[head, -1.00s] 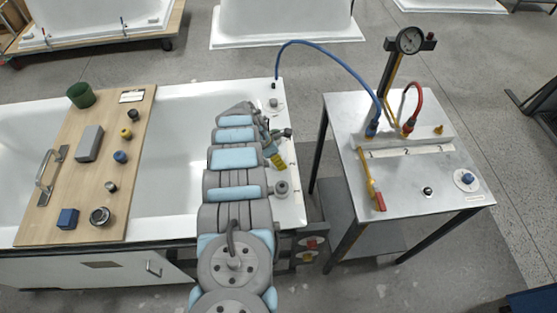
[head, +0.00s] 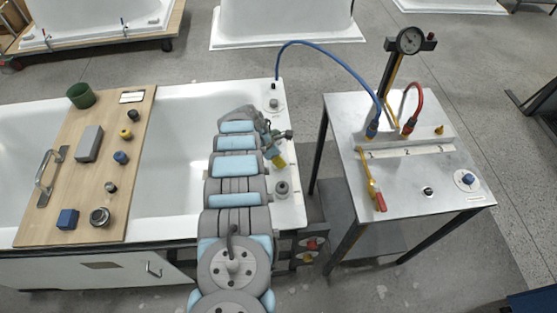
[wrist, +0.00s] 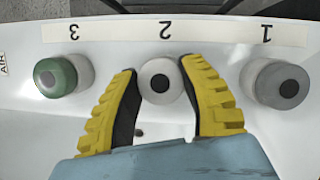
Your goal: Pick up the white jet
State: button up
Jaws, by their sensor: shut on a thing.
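The white jet (wrist: 160,75) is a round white piece with a dark centre, in line with label 2 in the wrist view. My gripper (wrist: 160,68) has its two yellow, dark-padded fingers on either side of it, shut on it. Whether the jet is clear of the rim cannot be told. In the head view my gripper (head: 277,160) is over the right rim of the bathtub (head: 185,165), and the arm and fingers hide the white jet there.
A green-ringed jet (wrist: 62,76) is at label 3 and a grey jet (wrist: 281,84) at label 1, close beside the fingers. A wooden board (head: 85,190) with several parts lies across the tub. A metal table (head: 405,190) with hoses and a gauge stands right.

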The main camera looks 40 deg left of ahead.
aim_at(283, 157)
notch_tip(283, 157, up, 4)
jog(key=p, duration=0.3)
jog(key=shift+d+f, duration=0.1)
jog(key=shift+d, duration=0.05)
jog(key=shift+s+r+p, duration=0.2)
jog(key=shift+r+p, duration=0.15)
jog(key=shift+p, duration=0.25)
jog(key=s+d+r+p, duration=0.3)
jog(key=s+p, duration=0.3)
jog(key=p, duration=0.2)
jog(key=s+d+r+p, duration=0.3)
jog(key=s+r+p, duration=0.2)
jog(key=p, duration=0.2)
jog(key=shift+s+d+r+p, duration=0.25)
jog(key=shift+s+d+p, duration=0.1)
jog(key=shift+p, duration=0.05)
